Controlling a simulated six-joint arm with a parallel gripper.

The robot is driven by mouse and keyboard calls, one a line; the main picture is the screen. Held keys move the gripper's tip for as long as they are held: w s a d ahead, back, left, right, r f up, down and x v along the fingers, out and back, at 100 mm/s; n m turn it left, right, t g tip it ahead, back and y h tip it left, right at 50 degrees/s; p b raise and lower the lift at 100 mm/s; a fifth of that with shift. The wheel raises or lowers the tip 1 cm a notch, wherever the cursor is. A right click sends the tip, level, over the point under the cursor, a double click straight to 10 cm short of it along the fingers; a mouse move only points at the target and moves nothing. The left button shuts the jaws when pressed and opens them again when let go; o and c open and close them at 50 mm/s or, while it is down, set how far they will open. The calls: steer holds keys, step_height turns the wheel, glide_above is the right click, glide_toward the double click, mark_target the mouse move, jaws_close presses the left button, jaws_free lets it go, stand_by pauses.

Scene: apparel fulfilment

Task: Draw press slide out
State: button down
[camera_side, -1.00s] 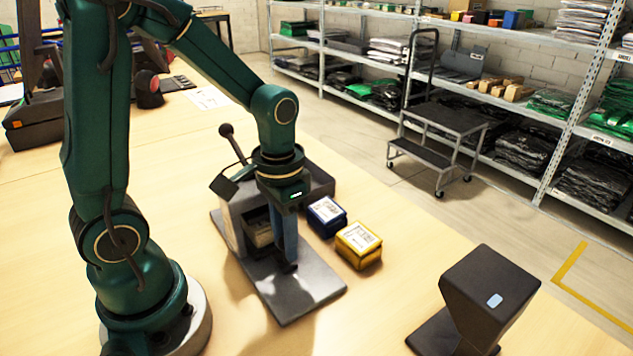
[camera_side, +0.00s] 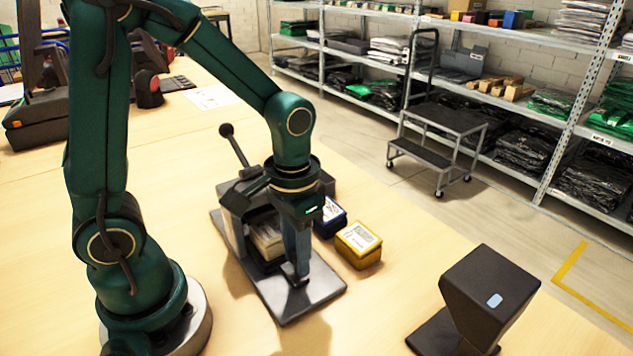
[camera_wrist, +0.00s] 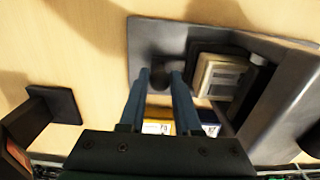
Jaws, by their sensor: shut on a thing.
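The dark grey press (camera_side: 236,212) stands on its flat base plate (camera_side: 288,307) on the table, its ball-ended lever raised behind. Its slide (camera_side: 274,267) sticks partly out of the front and carries a cream block (camera_side: 266,238). In the wrist view the block (camera_wrist: 219,76) sits in the dark slide beside my fingers. My gripper (camera_side: 297,275) is low over the base plate, in front of the press. In the wrist view my gripper (camera_wrist: 161,76) has its two blue fingers around the slide's dark round knob (camera_wrist: 162,78). The fingers partly hide the knob.
A blue box (camera_side: 332,217) and a yellow box (camera_side: 358,245) stand just right of the press. A dark angled stand (camera_side: 488,290) is at the front right. The table in front of the base plate is clear. Shelves and a step stool are beyond the table.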

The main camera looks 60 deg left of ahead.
steer(key=c, duration=1.6)
jaws_free()
steer(key=shift+d, duration=4.35)
steer(key=c, duration=1.6)
jaws_free()
steer(key=c, duration=0.6)
jaws_free()
steer(key=shift+c, duration=0.2)
steer(key=shift+a, duration=0.1)
step_height(320, 180, up, 7)
